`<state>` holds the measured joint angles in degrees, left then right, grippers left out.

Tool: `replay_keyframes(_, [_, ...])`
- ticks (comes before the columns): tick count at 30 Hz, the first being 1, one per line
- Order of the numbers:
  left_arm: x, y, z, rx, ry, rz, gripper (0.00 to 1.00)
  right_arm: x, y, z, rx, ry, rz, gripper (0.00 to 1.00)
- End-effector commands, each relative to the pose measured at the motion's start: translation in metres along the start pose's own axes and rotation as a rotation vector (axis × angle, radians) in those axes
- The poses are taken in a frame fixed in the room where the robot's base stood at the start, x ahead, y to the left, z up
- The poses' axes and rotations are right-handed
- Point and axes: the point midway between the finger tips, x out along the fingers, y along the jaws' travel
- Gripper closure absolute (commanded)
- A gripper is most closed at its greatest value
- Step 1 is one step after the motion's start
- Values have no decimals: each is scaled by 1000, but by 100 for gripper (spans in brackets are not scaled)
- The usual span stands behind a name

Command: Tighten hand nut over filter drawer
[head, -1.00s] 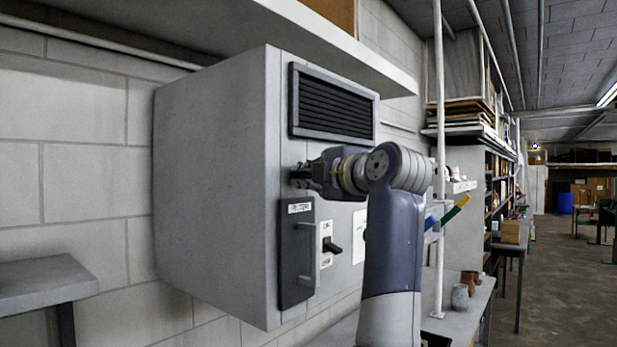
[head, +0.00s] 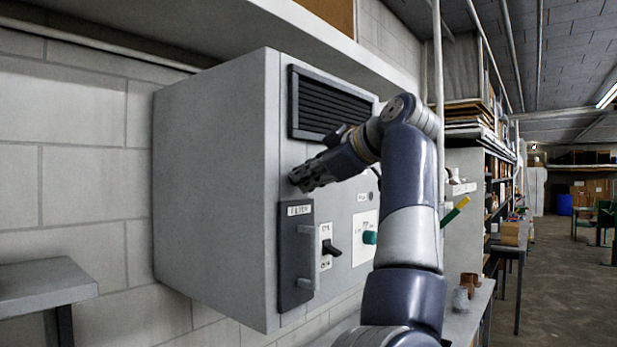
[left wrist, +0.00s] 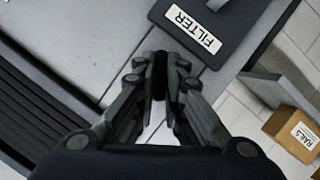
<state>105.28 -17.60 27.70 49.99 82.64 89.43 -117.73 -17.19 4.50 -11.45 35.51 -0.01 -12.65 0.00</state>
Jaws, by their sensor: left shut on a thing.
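The filter drawer (head: 294,265) is a dark panel with a grey handle and a FILTER label on the front of a grey wall cabinet. In the left wrist view the drawer (left wrist: 245,28) is at the top right. My left gripper (head: 299,180) is at the cabinet front just above the drawer. In the left wrist view the gripper (left wrist: 160,85) is shut on a small dark hand nut (left wrist: 159,64), just outside the drawer's edge. The fingers hide the nut in the head view. My right gripper is not in view.
A black louvred vent (head: 331,105) is above the gripper. A white pipe (head: 438,60) stands right of the cabinet. A cardboard box (left wrist: 297,134) labelled RAILS shows at the wrist view's right.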

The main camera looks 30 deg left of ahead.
Motion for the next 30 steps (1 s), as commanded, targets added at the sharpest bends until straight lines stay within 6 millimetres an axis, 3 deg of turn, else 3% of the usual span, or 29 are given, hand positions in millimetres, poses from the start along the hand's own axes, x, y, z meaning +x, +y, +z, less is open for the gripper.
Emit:
replay_keyframes(12, [1,1,1,276,-2,-116,100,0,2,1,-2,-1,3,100])
replay_keyframes(30, [2,1,3,420,-4,-177,100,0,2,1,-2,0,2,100])
